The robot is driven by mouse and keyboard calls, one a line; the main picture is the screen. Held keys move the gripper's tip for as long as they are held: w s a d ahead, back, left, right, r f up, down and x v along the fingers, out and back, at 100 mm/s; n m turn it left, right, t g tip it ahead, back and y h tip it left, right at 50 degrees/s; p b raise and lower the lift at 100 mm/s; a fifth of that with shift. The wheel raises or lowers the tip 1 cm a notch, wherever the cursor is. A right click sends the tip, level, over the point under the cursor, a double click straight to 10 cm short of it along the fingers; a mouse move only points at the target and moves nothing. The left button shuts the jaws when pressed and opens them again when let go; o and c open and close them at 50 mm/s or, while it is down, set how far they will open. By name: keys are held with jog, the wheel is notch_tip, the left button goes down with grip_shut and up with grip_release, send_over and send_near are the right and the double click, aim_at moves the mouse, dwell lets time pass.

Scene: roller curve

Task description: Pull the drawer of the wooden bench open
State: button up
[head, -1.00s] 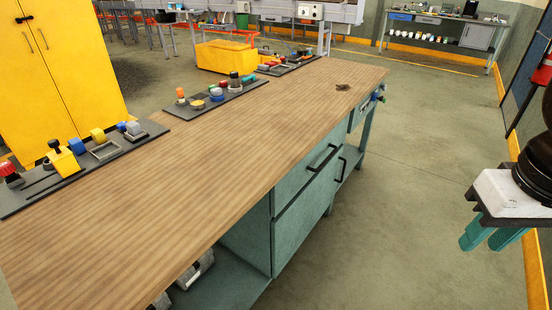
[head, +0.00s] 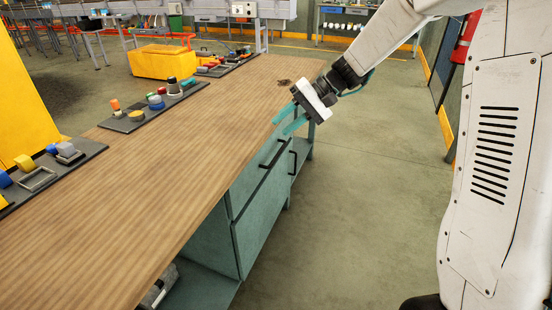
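The wooden bench (head: 150,165) has a long brown top and teal cabinets below its right edge. The drawer (head: 246,182) is a teal front just under the top and looks shut. Its black bar handle (head: 273,153) is at the far part of the front. My gripper (head: 281,127) has a white body and two teal fingers. The fingers are apart with nothing seen between them. They point down and left near the bench's right edge, above the drawer handle in the picture. I cannot tell how far they are from the handle; no contact shows.
A teal cabinet front (head: 250,225) is below the drawer, with another black handle (head: 293,162) farther along. Dark trays of coloured parts (head: 150,110) line the bench's left side. A small dark object (head: 284,82) lies at the far end. The floor (head: 345,210) to the right is clear.

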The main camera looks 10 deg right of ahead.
jog(key=w+d+f+m+t+y, duration=0.1)
jog(key=w+d+f+t+y, duration=0.1)
jog(key=w+f, duration=0.55)
jog(key=m+t, duration=0.5)
jog(key=t, duration=0.2)
send_near(276, 156)
jog(key=w+a+f, duration=0.1)
jog(key=w+a, duration=0.1)
jog(key=x, duration=0.7)
jog(key=shift+s+a+f, duration=0.1)
jog(key=shift+a+f, duration=0.05)
jog(key=shift+c, duration=0.2)
grip_shut()
